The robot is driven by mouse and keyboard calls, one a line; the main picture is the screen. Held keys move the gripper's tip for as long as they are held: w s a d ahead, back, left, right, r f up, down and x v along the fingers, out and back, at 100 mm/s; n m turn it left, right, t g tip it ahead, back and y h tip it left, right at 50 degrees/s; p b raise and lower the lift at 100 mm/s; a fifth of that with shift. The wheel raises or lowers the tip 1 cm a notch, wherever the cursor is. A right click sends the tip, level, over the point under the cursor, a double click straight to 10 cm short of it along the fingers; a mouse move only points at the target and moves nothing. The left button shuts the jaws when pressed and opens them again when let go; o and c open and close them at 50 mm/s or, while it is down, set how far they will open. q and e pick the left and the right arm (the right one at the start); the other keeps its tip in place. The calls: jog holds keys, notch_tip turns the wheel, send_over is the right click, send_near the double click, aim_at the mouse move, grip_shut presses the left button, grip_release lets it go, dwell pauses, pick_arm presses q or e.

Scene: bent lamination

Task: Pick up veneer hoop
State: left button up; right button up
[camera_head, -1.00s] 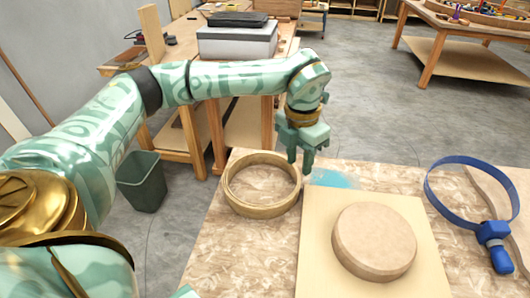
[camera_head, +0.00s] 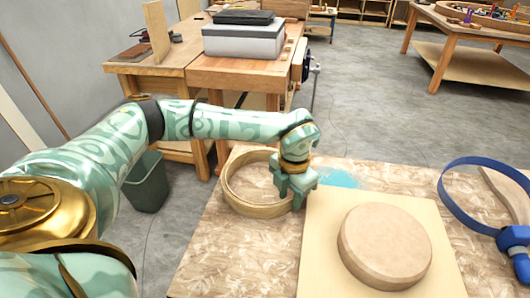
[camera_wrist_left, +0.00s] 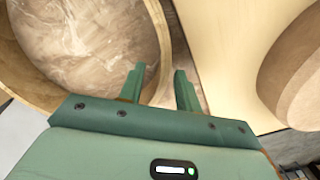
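The veneer hoop (camera_head: 245,207) is a pale wooden ring lying flat on the patterned board at the table's left part. My left gripper (camera_head: 290,200) points down at the hoop's right side, overlapping its rim in the head view. In the left wrist view, the gripper (camera_wrist_left: 160,84) is open, with its two fingers apart. The hoop's rim (camera_wrist_left: 159,35) runs down toward the gap between the fingers, with one finger on the inner side. Whether the fingers touch the rim cannot be told. My right gripper is not in view.
A thick round wooden form (camera_head: 385,245) stands on a pale square board (camera_head: 318,240) right of the hoop. A blue strap clamp (camera_head: 452,208) lies farther right. A blue-green patch (camera_head: 340,178) marks the tabletop behind. A dark bin (camera_head: 148,185) stands on the floor.

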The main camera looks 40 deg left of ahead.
pick_arm(q)
jog(key=shift+f, duration=0.65)
jog(key=shift+r, duration=0.1)
grip_shut()
